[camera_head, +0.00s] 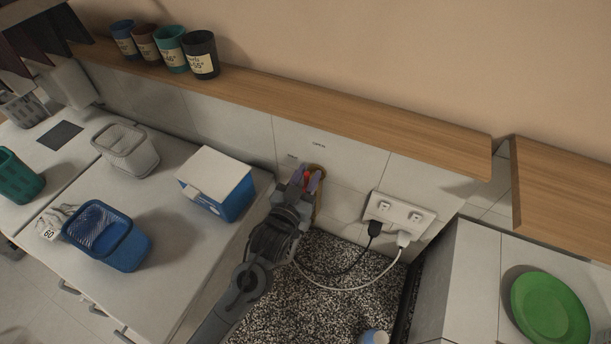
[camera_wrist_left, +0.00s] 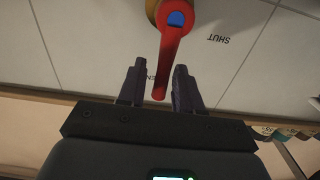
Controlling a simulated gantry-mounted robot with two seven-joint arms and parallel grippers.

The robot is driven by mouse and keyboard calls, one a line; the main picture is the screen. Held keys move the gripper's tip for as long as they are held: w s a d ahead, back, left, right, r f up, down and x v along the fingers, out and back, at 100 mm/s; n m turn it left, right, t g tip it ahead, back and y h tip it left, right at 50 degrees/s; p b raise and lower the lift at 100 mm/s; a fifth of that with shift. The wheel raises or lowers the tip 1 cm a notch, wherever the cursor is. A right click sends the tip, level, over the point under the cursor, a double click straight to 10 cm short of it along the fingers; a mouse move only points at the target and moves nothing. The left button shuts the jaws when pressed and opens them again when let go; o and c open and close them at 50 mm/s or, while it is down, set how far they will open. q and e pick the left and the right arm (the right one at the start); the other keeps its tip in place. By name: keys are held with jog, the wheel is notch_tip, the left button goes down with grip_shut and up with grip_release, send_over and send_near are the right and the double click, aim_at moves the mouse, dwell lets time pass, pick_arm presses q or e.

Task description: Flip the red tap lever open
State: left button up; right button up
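The red tap lever (camera_wrist_left: 172,52) shows in the left wrist view, with a blue cap at its pivot on a brass-coloured tap body (camera_wrist_left: 152,8). Its free end lies between the two fingers of my left gripper (camera_wrist_left: 160,85), with gaps visible on both sides. The left gripper is open. In the head view the left gripper (camera_head: 307,180) is at the tiled wall, and a bit of the red lever (camera_head: 306,177) shows between its fingers. The wall is marked "SHUT" on one side; another label is partly hidden behind a finger. My right gripper is not in view.
A wooden shelf (camera_head: 330,112) runs above the tap. A wall socket (camera_head: 398,213) with two plugged cables is to the right. A white-and-blue box (camera_head: 217,183) and a blue basket (camera_head: 106,236) stand on the left worktop. A green plate (camera_head: 550,308) lies far right.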

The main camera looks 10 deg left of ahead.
pick_arm(q)
jog(key=shift+o, duration=0.2)
jog(key=s+a+b, duration=0.2)
jog(key=s, duration=0.8)
jog(key=shift+s+b, duration=0.3)
jog(key=shift+b, duration=0.05)
